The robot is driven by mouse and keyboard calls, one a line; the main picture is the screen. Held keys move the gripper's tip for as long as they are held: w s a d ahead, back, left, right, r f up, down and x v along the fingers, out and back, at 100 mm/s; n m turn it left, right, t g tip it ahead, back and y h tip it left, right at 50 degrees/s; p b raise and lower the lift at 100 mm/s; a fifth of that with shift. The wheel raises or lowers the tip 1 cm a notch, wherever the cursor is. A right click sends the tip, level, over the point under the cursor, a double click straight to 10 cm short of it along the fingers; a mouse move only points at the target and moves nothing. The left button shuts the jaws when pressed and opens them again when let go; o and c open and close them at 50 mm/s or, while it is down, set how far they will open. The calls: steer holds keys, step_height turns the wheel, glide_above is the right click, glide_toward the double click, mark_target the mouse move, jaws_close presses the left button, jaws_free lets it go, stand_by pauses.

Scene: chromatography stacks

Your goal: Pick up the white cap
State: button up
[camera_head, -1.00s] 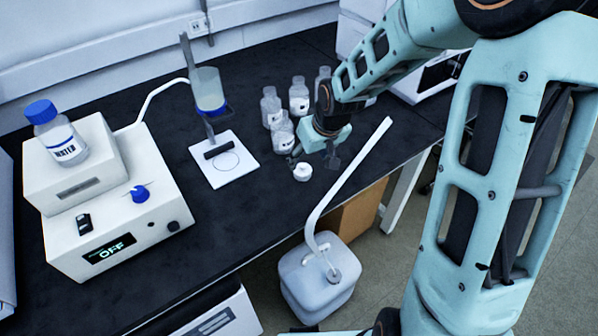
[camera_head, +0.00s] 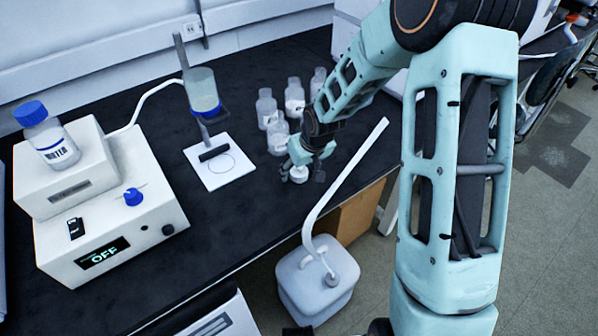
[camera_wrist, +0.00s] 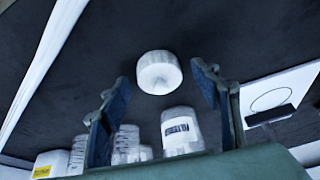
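The white cap (camera_head: 299,174) is a short round piece on the black bench, in front of the clear bottles. In the wrist view the cap (camera_wrist: 158,75) shows near the upper middle, in the gap between the fingertips. My gripper (camera_head: 302,168) is low over the bench at the cap, with one finger to each side of it in the head view. My gripper (camera_wrist: 160,84) is open in the wrist view, its two blue-padded fingers apart from the cap. It holds nothing.
Several clear bottles (camera_head: 278,138) stand close behind the gripper. A white stand base (camera_head: 228,178) with a column is to the left, beside a white device (camera_head: 110,228) reading OFF. A white tube (camera_head: 345,176) rises from a jug (camera_head: 318,283) near the bench's front edge.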

steer(key=c, duration=0.9)
steer(key=shift+c, duration=0.2)
